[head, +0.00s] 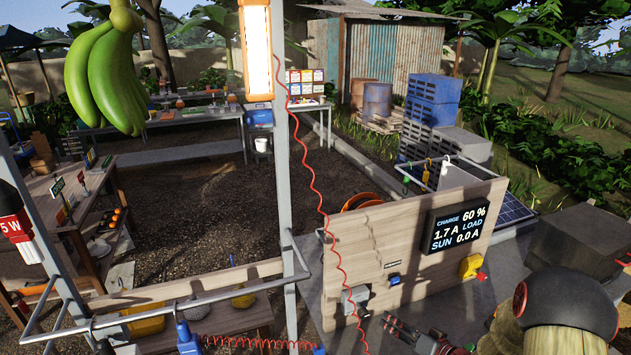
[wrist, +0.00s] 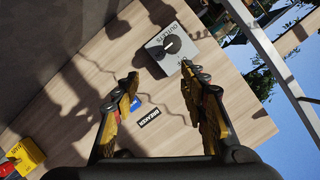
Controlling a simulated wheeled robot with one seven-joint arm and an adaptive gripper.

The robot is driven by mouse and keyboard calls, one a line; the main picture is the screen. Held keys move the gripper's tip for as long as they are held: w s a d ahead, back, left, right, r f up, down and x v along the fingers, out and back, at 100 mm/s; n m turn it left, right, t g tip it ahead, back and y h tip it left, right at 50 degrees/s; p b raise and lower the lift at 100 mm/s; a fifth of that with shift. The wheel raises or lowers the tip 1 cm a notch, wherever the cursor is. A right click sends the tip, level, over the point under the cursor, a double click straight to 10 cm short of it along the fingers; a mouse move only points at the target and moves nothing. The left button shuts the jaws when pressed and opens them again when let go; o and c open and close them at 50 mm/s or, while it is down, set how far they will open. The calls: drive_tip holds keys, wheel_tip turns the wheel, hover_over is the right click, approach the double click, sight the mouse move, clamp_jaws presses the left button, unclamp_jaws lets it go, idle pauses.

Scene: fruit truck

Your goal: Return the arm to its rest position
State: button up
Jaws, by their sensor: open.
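My gripper (wrist: 160,74) is open, with its two yellow-and-black fingers apart and nothing between them. In the wrist view it faces the wooden panel (wrist: 115,75). A grey box with a black rotary knob, labelled OUTLETS (wrist: 168,47), shows just beyond the fingertips. A BREAKER label (wrist: 149,118) and a small blue part (wrist: 135,101) show between the fingers. In the head view my gripper (head: 390,322) is low in front of the panel (head: 365,240), right of the grey knob box (head: 354,299). Any contact with the panel cannot be told.
Green bananas (head: 108,75) hang at upper left. A metal rail (head: 190,305) crosses the lower left.

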drive_tip(key=w+d+r+h+b, duration=0.1)
drive_tip(key=d+r+h, duration=0.15)
drive_tip(key=r, duration=0.35)
drive_tip(key=d+r+h+b, duration=0.2)
drive_tip(key=r+h, duration=0.2)
drive_tip(key=r, duration=0.1)
drive_tip(key=s+a+r+g+h+b, duration=0.1)
drive_tip(key=s+r+g+h, duration=0.15)
drive_tip(key=s+r, duration=0.5)
drive_tip(key=s+a+g+b, duration=0.1)
drive_tip(key=s+a, duration=0.3)
drive_tip(key=s, duration=0.5)
drive_tip(key=s+a+n+g+y+b, duration=0.1)
drive_tip(key=s+a+g, duration=0.1)
drive_tip(key=s, duration=0.7)
drive_tip(key=s+a+n+g+y+b, duration=0.1)
drive_tip(key=s+a, duration=0.4)
drive_tip(key=s, duration=0.4)
drive_tip(key=shift+a+r+b, duration=0.2)
drive_tip(key=shift+a+b, duration=0.1)
